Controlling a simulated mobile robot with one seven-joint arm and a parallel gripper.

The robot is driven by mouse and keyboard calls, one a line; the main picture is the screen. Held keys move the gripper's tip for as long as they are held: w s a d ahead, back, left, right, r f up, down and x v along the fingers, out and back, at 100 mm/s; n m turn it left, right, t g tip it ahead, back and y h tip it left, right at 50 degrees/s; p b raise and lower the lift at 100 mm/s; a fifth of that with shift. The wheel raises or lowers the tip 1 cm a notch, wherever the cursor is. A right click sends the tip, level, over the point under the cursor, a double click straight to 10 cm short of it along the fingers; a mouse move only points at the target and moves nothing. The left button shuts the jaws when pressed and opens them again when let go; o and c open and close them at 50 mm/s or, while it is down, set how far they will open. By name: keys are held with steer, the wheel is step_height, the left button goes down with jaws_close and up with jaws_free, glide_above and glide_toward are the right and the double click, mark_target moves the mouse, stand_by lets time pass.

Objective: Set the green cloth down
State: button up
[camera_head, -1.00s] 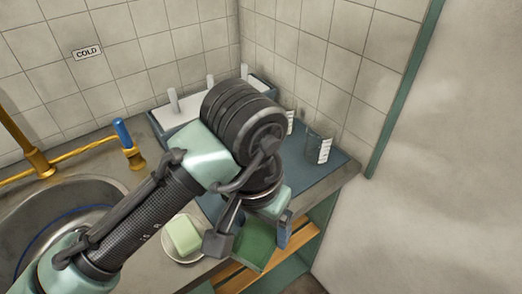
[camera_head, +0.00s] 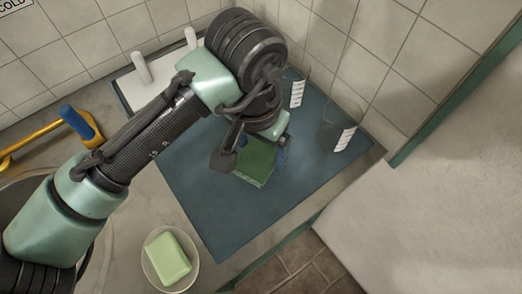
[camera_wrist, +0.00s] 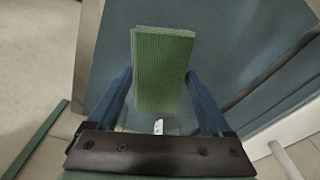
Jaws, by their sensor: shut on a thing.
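My gripper (camera_head: 263,150) is shut on the green cloth (camera_head: 257,164), a folded, ribbed piece. In the wrist view the cloth (camera_wrist: 163,65) stands between the two blue fingers of my gripper (camera_wrist: 158,80) and extends past their tips. The blue mat (camera_head: 205,195) lies on the counter below, and the cloth is over its middle part. The mat also fills much of the wrist view (camera_wrist: 235,40). I cannot tell whether the cloth touches the mat. My arm hides part of the mat's back left.
A clear beaker (camera_head: 335,128) stands at the mat's right, and another (camera_head: 298,92) stands behind my gripper. A white pegged rack (camera_head: 148,88) is at the back left. Green soap (camera_head: 168,259) sits in a dish at the front. The mat's front part is bare.

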mark_target(261, 159)
steer(key=shift+f, duration=2.2)
steer(key=shift+b, duration=0.3)
steer(key=o, duration=1.3)
steer(key=shift+w+f, duration=0.1)
steer(key=shift+c, duration=0.2)
steer(key=r, duration=0.4)
steer(key=s+r+p, duration=0.1)
steer(key=r, duration=0.3)
steer(key=r+p, duration=0.1)
steer(key=r, duration=0.3)
steer(key=shift+s+a+r, duration=0.1)
steer(key=shift+s+a, duration=0.05)
steer(key=shift+a, duration=0.2)
